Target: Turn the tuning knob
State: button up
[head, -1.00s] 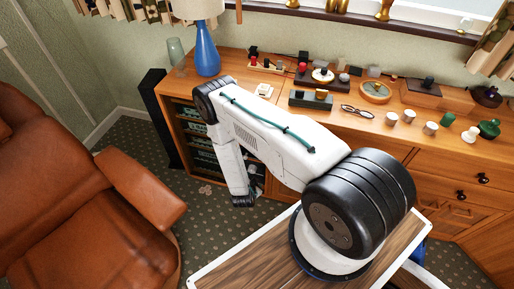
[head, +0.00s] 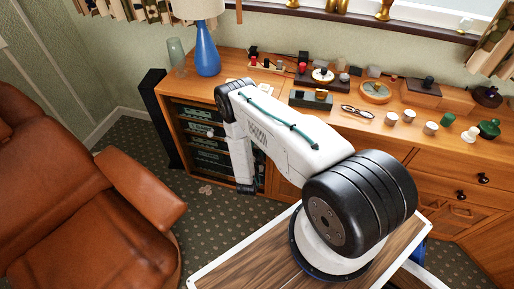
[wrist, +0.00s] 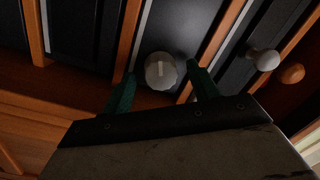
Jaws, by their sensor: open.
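A round pale grey knob (wrist: 160,71) with a raised pointer ridge sits on a dark panel (wrist: 181,30) in the wrist view. My gripper (wrist: 160,69) is open, with one green finger on each side of this knob. Gaps show between the fingers and the knob; I see no contact. A second pale knob (wrist: 263,60) stands to the right, outside the fingers. No label is readable to tell which is the tuning knob. In the head view, the dark-fronted units (head: 207,143) stand in the cabinet's open shelves, and my gripper cannot be made out there.
An orange-brown knob (wrist: 291,73) is at the wrist view's right. The wooden sideboard (head: 338,133) carries a blue lamp (head: 207,52), glasses (head: 357,111) and several small items. A brown leather armchair (head: 75,190) stands left.

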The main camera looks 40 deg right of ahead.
jog(key=shift+w+d, duration=0.3)
jog(key=c, duration=1)
